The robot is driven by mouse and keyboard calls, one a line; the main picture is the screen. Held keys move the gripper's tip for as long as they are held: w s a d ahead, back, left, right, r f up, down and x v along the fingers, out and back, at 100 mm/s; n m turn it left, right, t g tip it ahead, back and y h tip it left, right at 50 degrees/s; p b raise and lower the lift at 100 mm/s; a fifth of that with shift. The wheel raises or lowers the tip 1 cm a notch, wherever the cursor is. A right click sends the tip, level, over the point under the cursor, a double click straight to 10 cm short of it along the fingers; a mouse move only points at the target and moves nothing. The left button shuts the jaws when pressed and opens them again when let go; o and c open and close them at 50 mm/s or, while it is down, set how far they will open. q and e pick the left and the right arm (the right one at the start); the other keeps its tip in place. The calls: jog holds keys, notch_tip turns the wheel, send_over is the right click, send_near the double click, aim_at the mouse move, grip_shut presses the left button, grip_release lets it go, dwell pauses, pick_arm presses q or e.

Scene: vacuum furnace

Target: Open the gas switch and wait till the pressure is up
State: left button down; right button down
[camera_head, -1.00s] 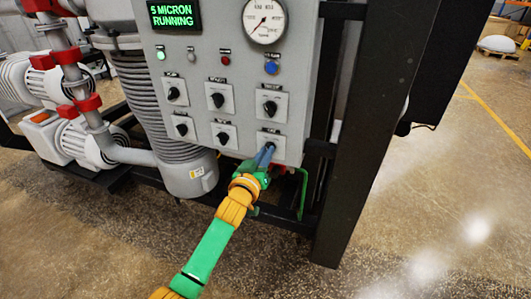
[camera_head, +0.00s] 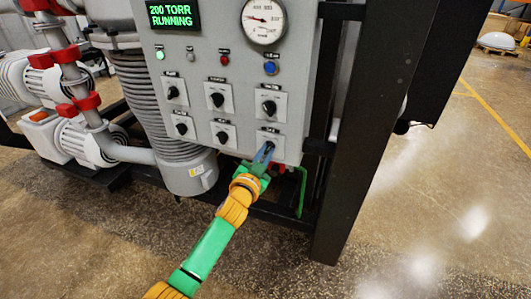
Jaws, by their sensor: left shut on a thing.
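The grey control panel (camera_head: 205,142) fills the upper middle of the head view. Its green display (camera_head: 173,14) reads "200 TORR RUNNING". The round pressure gauge (camera_head: 263,20) is at the top right of the panel, with its needle pointing left and slightly up. The bottom-right switch (camera_head: 278,141), on a pale plate, is the one my left gripper (camera_head: 264,152) is at. I take it for the gas switch, but its label is too small to read. The gripper's blue fingers are shut on its knob, which they mostly hide. My right gripper is out of view.
Several other black knobs sit beside and above, such as the upper-right knob (camera_head: 269,106). A green lamp (camera_head: 160,55), a red lamp (camera_head: 224,59) and a blue button (camera_head: 270,68) are above them. A black frame post (camera_head: 365,130) stands close on the right.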

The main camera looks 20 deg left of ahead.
pick_arm(q)
jog(key=shift+f+m, duration=0.1)
jog(key=shift+m, duration=0.2)
dwell(0.4)
jog(key=c, duration=0.9)
grip_release()
jog(key=s, duration=0.7)
jog(key=shift+a, duration=0.1)
